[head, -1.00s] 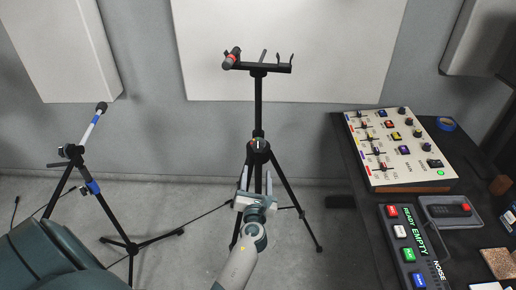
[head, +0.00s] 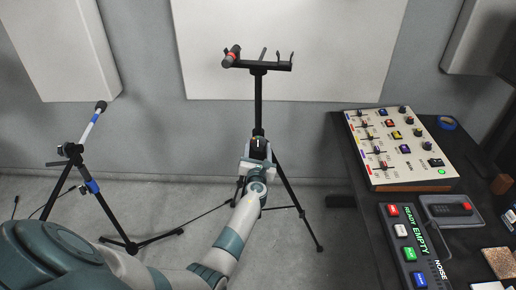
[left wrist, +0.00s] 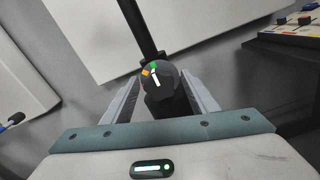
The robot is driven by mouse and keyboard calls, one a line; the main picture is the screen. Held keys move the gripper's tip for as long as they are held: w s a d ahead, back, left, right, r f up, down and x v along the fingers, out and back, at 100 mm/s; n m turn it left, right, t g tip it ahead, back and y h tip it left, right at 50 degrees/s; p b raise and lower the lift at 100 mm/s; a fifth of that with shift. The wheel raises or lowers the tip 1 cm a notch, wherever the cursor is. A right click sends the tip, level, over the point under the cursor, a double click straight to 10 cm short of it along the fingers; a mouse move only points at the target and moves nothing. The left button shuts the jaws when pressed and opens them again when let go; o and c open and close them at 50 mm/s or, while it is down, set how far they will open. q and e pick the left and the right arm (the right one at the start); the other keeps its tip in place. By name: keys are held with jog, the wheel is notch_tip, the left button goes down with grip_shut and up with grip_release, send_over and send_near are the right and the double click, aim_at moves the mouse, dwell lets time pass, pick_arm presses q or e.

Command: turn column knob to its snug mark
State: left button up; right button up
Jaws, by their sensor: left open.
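The column knob (left wrist: 165,80) is dark and round, on the black column (left wrist: 140,28) of a tripod stand. Its face shows a white pointer line, with an orange mark and a green mark near its upper edge. The line points up, slightly left, toward the green mark; I cannot tell exactly how they align. In the head view the knob (head: 258,143) is small, just beyond my left gripper (head: 258,150). In the left wrist view my left gripper (left wrist: 160,82) is open, one finger on each side of the knob. Contact is not clear. My right gripper is not in view.
The stand's top bar (head: 258,66) holds a red-and-dark microphone at its left end. A second microphone stand (head: 88,185) is at the left. A dark table at the right carries a mixer (head: 400,150) and a button panel (head: 410,245). Tripod legs spread on the floor.

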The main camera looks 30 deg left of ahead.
pick_arm(q)
jog(key=shift+c, duration=0.4)
jog(key=c, duration=1)
jog(key=shift+n, duration=0.3)
jog(key=n+b, duration=0.2)
jog(key=n, duration=0.1)
jog(key=shift+f+n, duration=0.15)
jog(key=shift+n, duration=0.25)
jog(key=shift+n+b, duration=0.95)
jog(key=shift+n, duration=0.85)
jog(key=o, duration=1.1)
